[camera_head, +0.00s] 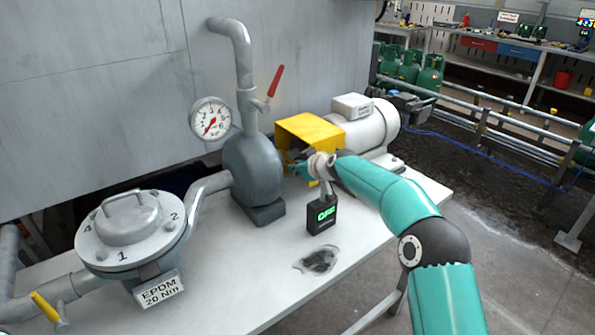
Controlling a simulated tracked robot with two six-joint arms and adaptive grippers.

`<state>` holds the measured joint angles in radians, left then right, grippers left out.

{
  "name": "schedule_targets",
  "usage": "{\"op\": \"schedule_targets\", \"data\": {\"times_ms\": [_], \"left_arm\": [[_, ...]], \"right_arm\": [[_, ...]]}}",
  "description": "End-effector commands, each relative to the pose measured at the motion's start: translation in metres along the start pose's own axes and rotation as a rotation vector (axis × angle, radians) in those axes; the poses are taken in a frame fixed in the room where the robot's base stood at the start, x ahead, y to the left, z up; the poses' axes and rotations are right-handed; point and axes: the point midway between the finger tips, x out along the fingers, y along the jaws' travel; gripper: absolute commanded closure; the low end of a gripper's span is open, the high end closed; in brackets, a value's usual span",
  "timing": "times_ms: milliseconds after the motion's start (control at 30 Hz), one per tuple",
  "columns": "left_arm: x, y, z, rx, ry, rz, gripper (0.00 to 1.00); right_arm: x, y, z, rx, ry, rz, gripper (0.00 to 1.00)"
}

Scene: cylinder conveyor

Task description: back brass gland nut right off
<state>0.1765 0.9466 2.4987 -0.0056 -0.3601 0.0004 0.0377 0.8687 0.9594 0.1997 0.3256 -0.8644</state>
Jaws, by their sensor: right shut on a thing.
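My right gripper (299,165) reaches in from the right to the gap between the dark grey pump body (253,170) and the yellow guard (308,130). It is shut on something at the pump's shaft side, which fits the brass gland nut. The nut itself cannot be made out, because the gripper and wrist cover that spot. How far the nut is unscrewed cannot be told. My left gripper is not in view.
A dark wet patch (318,261) lies on the white bench (248,270). A cream motor (372,125) stands behind my forearm. A flanged lid (128,225) and pressure gauge (210,118) are at left.

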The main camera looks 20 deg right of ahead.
Motion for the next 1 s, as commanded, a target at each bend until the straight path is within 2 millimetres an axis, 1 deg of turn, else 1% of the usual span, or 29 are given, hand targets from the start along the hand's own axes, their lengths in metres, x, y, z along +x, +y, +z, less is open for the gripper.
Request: {"op": "schedule_targets", "data": {"times_ms": [67,100,133,167,467,633,733,833,1000], "left_arm": [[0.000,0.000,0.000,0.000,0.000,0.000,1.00],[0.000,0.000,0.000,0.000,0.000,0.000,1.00],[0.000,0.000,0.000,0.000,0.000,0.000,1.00],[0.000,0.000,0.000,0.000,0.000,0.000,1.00],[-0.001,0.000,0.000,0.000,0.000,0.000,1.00],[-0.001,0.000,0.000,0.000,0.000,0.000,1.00],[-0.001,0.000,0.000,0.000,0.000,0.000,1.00],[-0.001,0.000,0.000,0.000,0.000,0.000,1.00],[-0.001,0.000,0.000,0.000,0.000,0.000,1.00]], "right_arm": [[0.000,0.001,0.001,0.000,-0.001,0.000,1.00],[0.000,0.001,0.001,0.000,-0.002,0.000,0.83],[0.000,0.001,0.001,0.000,-0.002,0.000,0.78],[0.000,0.001,0.001,0.000,-0.002,0.000,0.75],[0.000,0.000,0.000,0.000,-0.001,-0.002,0.75],[-0.008,0.000,-0.001,0.000,-0.001,-0.002,0.75],[-0.018,0.000,-0.001,-0.001,0.000,-0.001,0.75],[-0.033,0.000,-0.001,0.000,0.000,-0.001,0.75],[-0.065,0.000,0.000,-0.001,-0.001,0.000,0.75]]}}
